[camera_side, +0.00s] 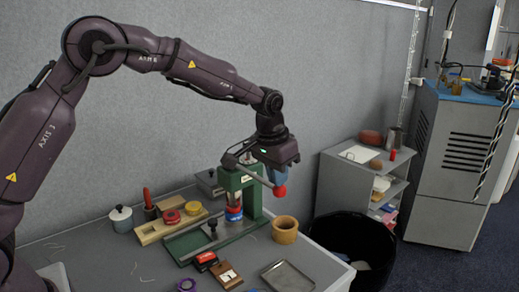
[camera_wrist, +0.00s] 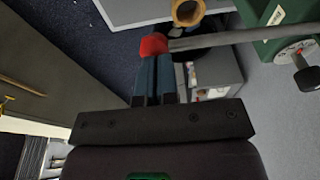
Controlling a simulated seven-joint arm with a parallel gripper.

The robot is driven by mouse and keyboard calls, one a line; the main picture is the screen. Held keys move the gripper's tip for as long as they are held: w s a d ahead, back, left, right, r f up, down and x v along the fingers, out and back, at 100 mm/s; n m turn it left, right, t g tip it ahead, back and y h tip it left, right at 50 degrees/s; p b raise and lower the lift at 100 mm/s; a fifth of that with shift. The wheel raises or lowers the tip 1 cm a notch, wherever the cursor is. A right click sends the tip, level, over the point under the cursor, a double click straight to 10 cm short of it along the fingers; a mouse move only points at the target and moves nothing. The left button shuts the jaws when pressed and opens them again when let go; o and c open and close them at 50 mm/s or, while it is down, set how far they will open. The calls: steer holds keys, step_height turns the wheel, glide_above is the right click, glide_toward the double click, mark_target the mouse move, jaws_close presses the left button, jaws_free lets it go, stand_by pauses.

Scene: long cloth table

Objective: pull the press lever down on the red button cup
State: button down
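The green press (camera_side: 243,187) stands on the table with its grey lever (camera_side: 252,173) sloping down to the right to a red knob (camera_side: 280,191). In the wrist view the lever (camera_wrist: 240,37) runs right from the red knob (camera_wrist: 153,45). A small cup with a red top and blue and white sides (camera_side: 234,213) sits under the press. My gripper (camera_side: 277,178) is just above the knob, its blue fingers pointing down. In the wrist view its fingers (camera_wrist: 154,62) lie close together, with the knob at their tips, seemingly touching. The knob looks wider than their gap.
A wooden ring (camera_side: 285,229) and a metal tray (camera_side: 287,276) lie right of the press. A black bin (camera_side: 352,240) is beyond the table's right edge.

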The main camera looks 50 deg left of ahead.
steer(key=shift+a+f, duration=0.1)
steer(key=shift+f, duration=0.45)
steer(key=shift+a+f, duration=0.15)
steer(key=shift+f, duration=1.3)
step_height(320, 180, up, 16)
steer(key=a, duration=0.1)
steer(key=shift+a+f, duration=0.2)
steer(key=shift+a, duration=0.1)
stand_by(0.5)
steer(key=shift+s, duration=0.1)
